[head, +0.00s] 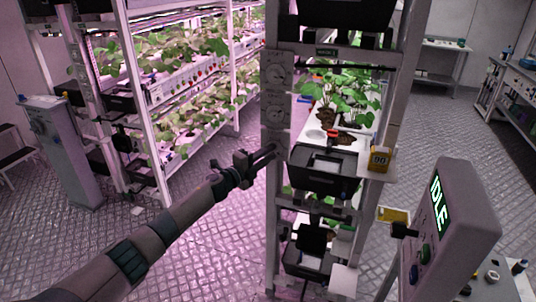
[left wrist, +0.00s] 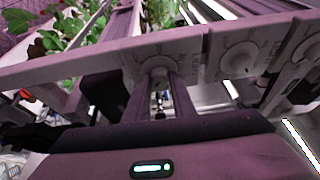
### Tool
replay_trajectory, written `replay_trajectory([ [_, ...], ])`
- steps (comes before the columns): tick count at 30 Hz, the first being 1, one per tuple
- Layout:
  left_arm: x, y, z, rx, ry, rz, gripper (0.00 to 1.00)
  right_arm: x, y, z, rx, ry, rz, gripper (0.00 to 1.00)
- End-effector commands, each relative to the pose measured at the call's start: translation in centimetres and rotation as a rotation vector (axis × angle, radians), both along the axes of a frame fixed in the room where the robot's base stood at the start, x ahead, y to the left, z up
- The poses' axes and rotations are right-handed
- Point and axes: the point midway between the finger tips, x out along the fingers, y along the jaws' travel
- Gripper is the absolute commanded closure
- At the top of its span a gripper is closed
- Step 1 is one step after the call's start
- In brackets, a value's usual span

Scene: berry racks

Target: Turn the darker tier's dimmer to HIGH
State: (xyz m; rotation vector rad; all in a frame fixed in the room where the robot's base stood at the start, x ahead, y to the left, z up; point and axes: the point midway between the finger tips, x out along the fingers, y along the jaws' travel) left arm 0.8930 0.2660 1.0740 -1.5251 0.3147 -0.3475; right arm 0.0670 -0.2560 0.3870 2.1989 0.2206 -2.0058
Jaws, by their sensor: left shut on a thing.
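A pale panel of round dimmer dials runs down the front post of the near rack; the upper dial (head: 276,72) and the middle dial (head: 276,113) show in the head view. My left gripper (head: 270,154) reaches the post below them and covers the lowest dial. In the left wrist view the left gripper's fingers (left wrist: 160,98) close around the knob of the end dial (left wrist: 157,64). The neighbouring dial (left wrist: 240,56) is free. The dial markings are too small to read. The lower tier (head: 340,230) looks dimmer than the plant tier (head: 345,105) above it.
Black bins (head: 325,172) jut from the rack front, with a yellow box (head: 379,159) beside them. A grey console (head: 450,220) reading IDLE stands at right. A second planted rack (head: 180,85) stands at left. The floor (head: 190,250) between is clear.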

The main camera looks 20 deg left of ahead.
Motion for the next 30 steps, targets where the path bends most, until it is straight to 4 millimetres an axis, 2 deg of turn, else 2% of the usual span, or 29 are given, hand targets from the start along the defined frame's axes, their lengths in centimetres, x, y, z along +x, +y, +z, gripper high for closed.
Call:
replay_trajectory([
  [4,0.0,0.0,0.0,0.001,0.0,0.0,0.99,0.0,0.0,0.0,0.0,0.0,0.0,0.69],
  [5,0.0,0.0,0.0,0.001,0.0,0.0,0.72,0.0,0.0,0.0,0.0,0.0,0.0,0.69],
  [6,0.0,0.0,0.0,0.001,0.0,0.0,0.63,0.0,0.0,0.0,0.0,0.0,0.0,0.69],
  [7,0.0,0.0,0.0,0.001,0.0,0.0,0.58,0.0,0.0,0.0,0.0,0.0,0.0,0.69],
  [20,-0.3,0.2,-0.1,0.0,0.0,0.0,0.58,0.0,0.0,0.0,0.0,0.0,-0.001,0.69],
  [26,-1.4,0.8,-0.1,0.0,0.0,0.001,0.58,0.0,0.0,-0.2,0.0,0.0,-0.001,0.69],
  [30,-2.9,1.3,-0.2,0.001,0.001,-0.001,0.58,0.0,0.0,-0.4,0.0,0.0,-0.001,0.69],
])
